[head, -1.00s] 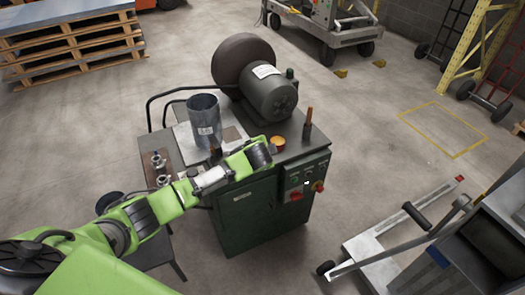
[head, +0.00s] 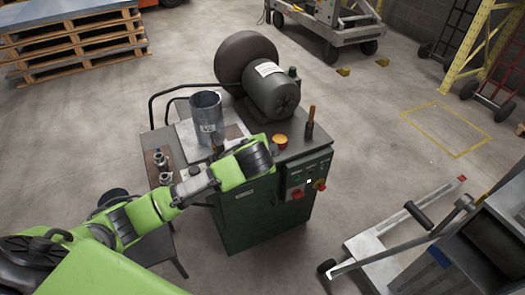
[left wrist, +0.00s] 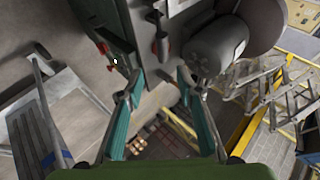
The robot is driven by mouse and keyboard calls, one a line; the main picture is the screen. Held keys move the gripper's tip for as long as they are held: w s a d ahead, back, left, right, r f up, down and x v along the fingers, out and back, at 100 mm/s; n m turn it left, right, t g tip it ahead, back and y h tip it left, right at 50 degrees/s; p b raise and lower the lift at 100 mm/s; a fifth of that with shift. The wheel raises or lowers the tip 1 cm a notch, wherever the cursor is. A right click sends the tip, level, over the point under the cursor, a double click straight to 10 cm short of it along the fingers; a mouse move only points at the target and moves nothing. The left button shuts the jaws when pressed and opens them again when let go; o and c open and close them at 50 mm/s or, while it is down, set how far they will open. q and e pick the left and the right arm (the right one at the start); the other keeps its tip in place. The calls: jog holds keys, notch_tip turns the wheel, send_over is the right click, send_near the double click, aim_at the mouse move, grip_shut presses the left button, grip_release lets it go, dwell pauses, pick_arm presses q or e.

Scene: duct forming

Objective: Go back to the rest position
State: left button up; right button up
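My left arm comes in from the left in the head view, and its wrist end hangs over the front of the green machine cabinet (head: 245,212). My left gripper is largely hidden behind that wrist in the head view. In the left wrist view my left gripper (left wrist: 159,79) shows two teal fingers spread apart with nothing between them. A grey metal duct cylinder (head: 207,125) stands upright on the machine top, behind my wrist and apart from it. My right gripper is in neither view.
A dark motor (head: 272,93) with a large wheel (head: 243,57) sits on the machine's back. Control buttons (head: 297,194) are on its front. A side table with small fittings (head: 162,168) stands left. A wheeled cart (head: 385,250) is at right. Open floor lies around.

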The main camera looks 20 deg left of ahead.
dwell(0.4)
pick_arm(q)
jog(key=s+a+f+n+g+h+b, duration=0.1)
jog(key=s+f, duration=0.3)
jog(key=f, duration=0.8)
jog(key=s+f+n+g+b, duration=0.15)
jog(key=s+f, duration=0.25)
jog(key=f, duration=0.7)
jog(key=s+a+f+n+g+h, duration=0.1)
jog(key=s+f, duration=0.3)
jog(key=f, duration=0.8)
jog(key=s+f+n+g+b, duration=0.1)
jog(key=s+f+n+g, duration=0.15)
jog(key=s+f, duration=1.55)
jog(key=s+d+f+g, duration=0.1)
jog(key=s+f, duration=0.1)
jog(key=s, duration=0.9)
jog(key=s+d+f+n+g+h+b, duration=0.1)
jog(key=s+d+f, duration=0.1)
jog(key=s, duration=0.9)
jog(key=shift+s+f+n, duration=0.25)
jog(key=shift+f+n, duration=0.05)
jog(key=shift+d, duration=0.15)
